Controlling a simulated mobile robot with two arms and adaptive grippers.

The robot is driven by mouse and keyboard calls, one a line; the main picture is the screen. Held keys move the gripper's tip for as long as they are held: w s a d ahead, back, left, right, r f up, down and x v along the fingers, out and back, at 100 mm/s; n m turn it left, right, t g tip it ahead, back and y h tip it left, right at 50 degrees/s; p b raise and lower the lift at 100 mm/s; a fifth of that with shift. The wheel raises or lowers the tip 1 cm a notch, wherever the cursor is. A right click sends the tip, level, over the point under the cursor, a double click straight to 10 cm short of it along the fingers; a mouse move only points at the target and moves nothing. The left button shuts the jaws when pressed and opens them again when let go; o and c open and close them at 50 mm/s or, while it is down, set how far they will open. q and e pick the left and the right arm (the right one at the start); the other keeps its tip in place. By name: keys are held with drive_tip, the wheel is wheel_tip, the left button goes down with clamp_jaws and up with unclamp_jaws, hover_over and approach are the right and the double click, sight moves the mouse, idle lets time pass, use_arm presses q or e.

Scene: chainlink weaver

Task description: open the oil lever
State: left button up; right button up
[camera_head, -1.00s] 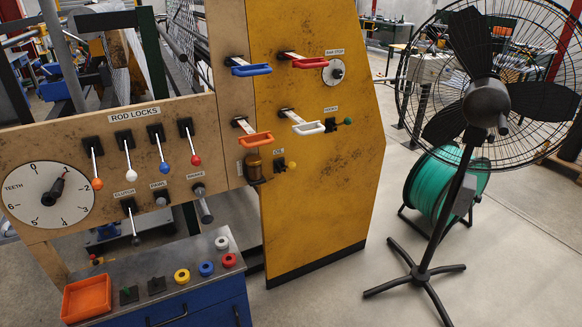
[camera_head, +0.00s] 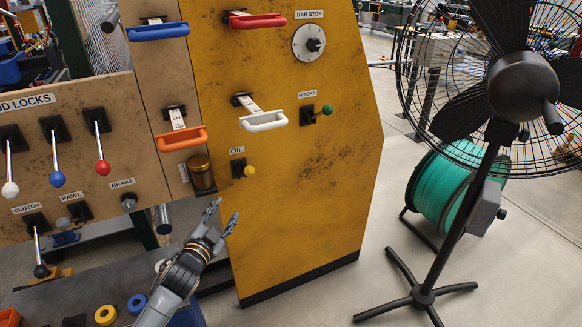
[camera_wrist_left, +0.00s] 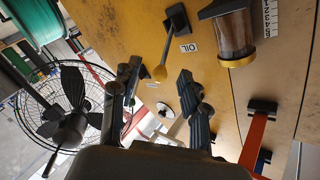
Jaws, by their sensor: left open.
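The oil lever (camera_head: 248,171) is a small yellow knob on a black base, under the OIL label (camera_head: 237,150) on the yellow panel. In the left wrist view the yellow lever (camera_wrist_left: 160,72) points down from its black base, next to the OIL label. My left gripper (camera_head: 222,216) is open and empty, below and left of the lever in the head view. In the left wrist view its two dark fingers (camera_wrist_left: 158,88) are spread, with the knob showing between their tips. A gap to the lever shows; contact is not visible. My right gripper is not in view.
An amber oil cup (camera_head: 202,174) is just left of the lever. A white handle (camera_head: 266,121), an orange handle (camera_head: 182,138) and a green-knobbed HOOKS lever (camera_head: 326,110) stick out above. A standing fan (camera_head: 520,90) is at right. The lower right panel face is clear.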

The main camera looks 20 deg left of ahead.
sight(247, 171)
use_arm(q)
drive_tip(key=shift+m+t, duration=0.3)
drive_tip(key=shift+t, duration=0.1)
drive_tip(key=w+r, duration=0.1)
drive_tip(key=w, duration=0.4)
drive_tip(key=w+r, duration=0.1)
drive_tip(key=w, duration=0.4)
drive_tip(key=w+a+r, duration=0.1)
drive_tip(key=w, duration=0.4)
drive_tip(key=shift+r+p, duration=0.2)
drive_tip(key=shift+p, duration=0.1)
drive_tip(key=shift+a, duration=0.1)
clamp_jaws()
